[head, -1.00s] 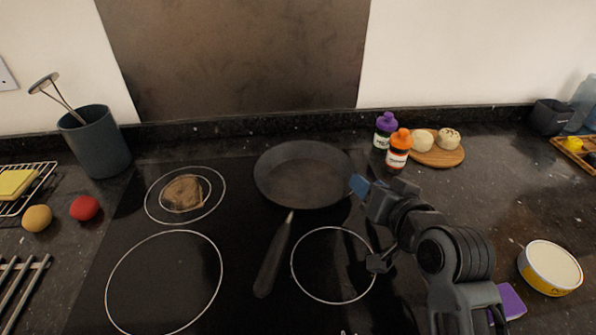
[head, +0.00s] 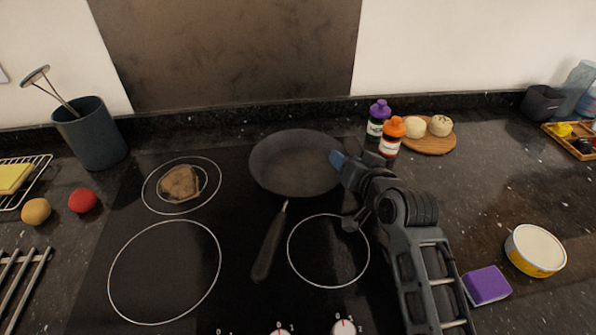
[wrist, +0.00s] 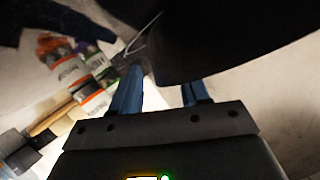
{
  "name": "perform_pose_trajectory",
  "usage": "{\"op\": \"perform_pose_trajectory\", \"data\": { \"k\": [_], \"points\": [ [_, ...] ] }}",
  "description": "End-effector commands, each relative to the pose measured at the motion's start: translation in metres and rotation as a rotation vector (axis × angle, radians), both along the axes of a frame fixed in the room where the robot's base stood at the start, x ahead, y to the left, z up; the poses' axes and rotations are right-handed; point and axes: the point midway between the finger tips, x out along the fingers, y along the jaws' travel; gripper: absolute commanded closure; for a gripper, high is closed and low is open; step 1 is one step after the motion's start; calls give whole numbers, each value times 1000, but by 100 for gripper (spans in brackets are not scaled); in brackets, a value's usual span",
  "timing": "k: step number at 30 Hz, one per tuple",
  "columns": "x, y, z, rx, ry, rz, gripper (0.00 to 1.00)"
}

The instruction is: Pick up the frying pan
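The dark frying pan (head: 295,165) sits flat at the back of the black cooktop, its handle (head: 268,245) pointing toward the front. My gripper (head: 338,160) is at the pan's right rim in the head view; only a blue fingertip shows clearly there. In the wrist view the two blue fingers of my gripper (wrist: 163,85) stand apart, and the dark pan (wrist: 235,35) fills the top right, its edge close to and partly behind the fingertips. I cannot tell whether the rim lies between the fingers or touches them.
A purple-capped bottle (head: 377,120) and an orange-capped bottle (head: 391,138) stand close behind my gripper, beside a round wooden board (head: 430,145). A purple sponge (head: 487,286) and yellow tin (head: 535,250) lie right. A brown slice (head: 179,184) lies on the left rear burner.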

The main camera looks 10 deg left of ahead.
Motion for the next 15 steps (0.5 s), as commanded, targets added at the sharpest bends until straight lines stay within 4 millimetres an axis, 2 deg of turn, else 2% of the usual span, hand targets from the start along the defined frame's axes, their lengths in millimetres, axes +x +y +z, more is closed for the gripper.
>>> {"op": "perform_pose_trajectory", "data": {
  "k": [2,13,15],
  "points": [
    [0,0,0,0,0,0,62],
    [0,-1,0,0,0,-1,98],
    [0,-1,0,-1,1,0,100]
  ]
}}
